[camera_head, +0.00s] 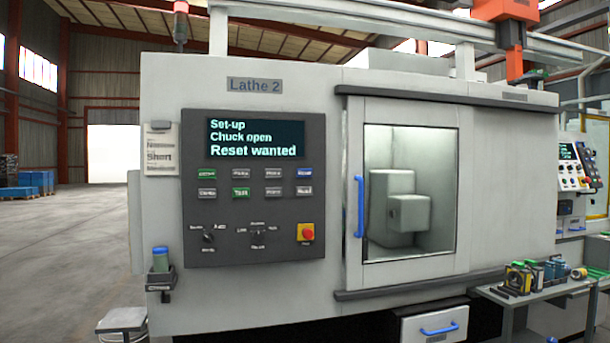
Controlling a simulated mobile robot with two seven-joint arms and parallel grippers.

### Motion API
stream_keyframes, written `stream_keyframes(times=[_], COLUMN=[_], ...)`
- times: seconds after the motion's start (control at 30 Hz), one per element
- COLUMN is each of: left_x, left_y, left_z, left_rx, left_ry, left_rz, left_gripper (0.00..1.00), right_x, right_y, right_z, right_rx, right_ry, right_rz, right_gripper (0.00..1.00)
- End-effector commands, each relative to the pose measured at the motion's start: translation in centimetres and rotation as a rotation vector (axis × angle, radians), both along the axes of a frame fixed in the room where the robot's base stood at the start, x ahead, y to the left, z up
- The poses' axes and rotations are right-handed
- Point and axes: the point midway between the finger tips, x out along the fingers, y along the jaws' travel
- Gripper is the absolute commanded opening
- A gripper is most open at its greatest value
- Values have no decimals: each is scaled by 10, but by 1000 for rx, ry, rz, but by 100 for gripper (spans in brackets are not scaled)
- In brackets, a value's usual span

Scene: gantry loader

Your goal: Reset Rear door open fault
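The machine marked "Lathe 2" (255,85) fills the middle of the view. Its dark control panel (254,259) has a screen (256,139) reading "Set-up", "Chuck open", "Reset wanted". Below are two rows of buttons, including a blue button (304,173) at the upper right and a green button (241,191) in the lower row; their labels are too small to read surely. Under them are a left selector (208,237), a middle selector (258,232) and a red stop button (306,231) on yellow. The front door (408,112) has a blue handle (360,206). The rear door is not visible. Neither gripper shows.
A signal lamp (181,8) glows red on top. A holder (160,280) with a blue-green canister and a paper notice (160,150) are at the left. A tool bench (530,297) stands front right, a drawer (433,325) below the door. Open floor lies left.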

Motion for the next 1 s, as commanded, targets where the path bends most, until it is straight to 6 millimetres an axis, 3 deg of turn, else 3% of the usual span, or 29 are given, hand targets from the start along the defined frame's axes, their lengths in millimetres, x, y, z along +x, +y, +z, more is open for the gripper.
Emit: stream_keyframes(times=[0.17,0.37,1.0], left_x=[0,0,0], left_y=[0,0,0], left_z=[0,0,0], left_rx=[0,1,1], left_ry=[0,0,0], left_rz=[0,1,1], left_gripper=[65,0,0], right_x=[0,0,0], right_y=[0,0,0], right_z=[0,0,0], right_rx=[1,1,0], right_ry=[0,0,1], right_rz=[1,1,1], right_gripper=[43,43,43])
